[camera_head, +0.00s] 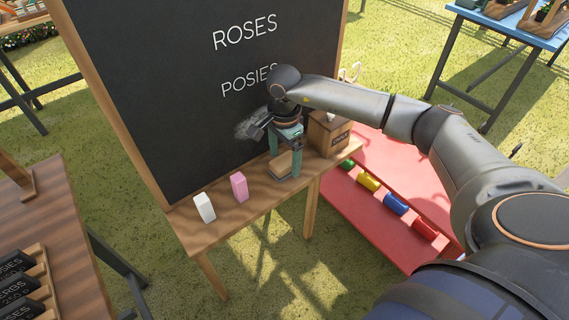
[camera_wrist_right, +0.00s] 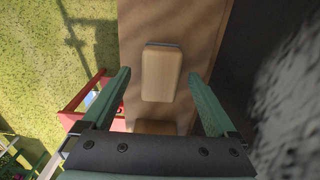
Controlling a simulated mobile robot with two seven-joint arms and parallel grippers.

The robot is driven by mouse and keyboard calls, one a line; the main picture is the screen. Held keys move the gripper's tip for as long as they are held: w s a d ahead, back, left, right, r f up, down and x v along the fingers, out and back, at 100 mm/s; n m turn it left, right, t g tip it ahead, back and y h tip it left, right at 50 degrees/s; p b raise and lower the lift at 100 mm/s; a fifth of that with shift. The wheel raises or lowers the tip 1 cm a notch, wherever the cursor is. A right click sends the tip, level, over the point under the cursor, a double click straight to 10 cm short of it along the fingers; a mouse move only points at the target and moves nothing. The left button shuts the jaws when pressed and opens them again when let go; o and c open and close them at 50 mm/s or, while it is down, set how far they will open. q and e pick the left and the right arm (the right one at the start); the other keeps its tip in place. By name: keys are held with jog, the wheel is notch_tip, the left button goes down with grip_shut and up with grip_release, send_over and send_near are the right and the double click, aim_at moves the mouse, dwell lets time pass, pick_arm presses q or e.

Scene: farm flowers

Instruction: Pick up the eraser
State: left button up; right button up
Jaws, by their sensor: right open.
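The eraser (camera_head: 281,166) is a tan, wood-coloured block lying on the ledge (camera_head: 262,197) of the chalkboard. In the right wrist view the eraser (camera_wrist_right: 161,73) shows a thin dark edge at its far end. My right gripper (camera_head: 286,165) is over the ledge at the eraser. Its green fingers (camera_wrist_right: 160,73) are spread, one on each side of the eraser, with gaps between them and it. The jaws are open and hold nothing. Part of the eraser is hidden behind the fingers in the head view. My left gripper is not in view.
A white block (camera_head: 204,208) and a pink block (camera_head: 239,187) stand on the ledge to the left. A brown wooden box (camera_head: 328,133) stands close on the right. The chalkboard (camera_head: 190,95) rises behind. A red surface (camera_head: 385,180) with coloured cylinders is beyond the ledge.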

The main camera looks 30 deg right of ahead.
jog(key=shift+f, duration=0.85)
jog(key=shift+c, duration=0.3)
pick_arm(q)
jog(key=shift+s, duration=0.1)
pick_arm(e)
jog(key=c, duration=1.4)
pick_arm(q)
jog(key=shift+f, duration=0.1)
pick_arm(e)
jog(key=shift+r, duration=0.15)
jog(key=shift+r, duration=0.25)
notch_tip(320, 180, up, 2)
jog(key=shift+w+r, duration=0.1)
pick_arm(q)
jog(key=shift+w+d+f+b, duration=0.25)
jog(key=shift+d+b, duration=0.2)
jog(key=shift+b, duration=0.25)
pick_arm(e)
jog(key=s+a+r, duration=0.5)
jog(key=a+r, duration=0.5)
jog(key=a, duration=0.3)
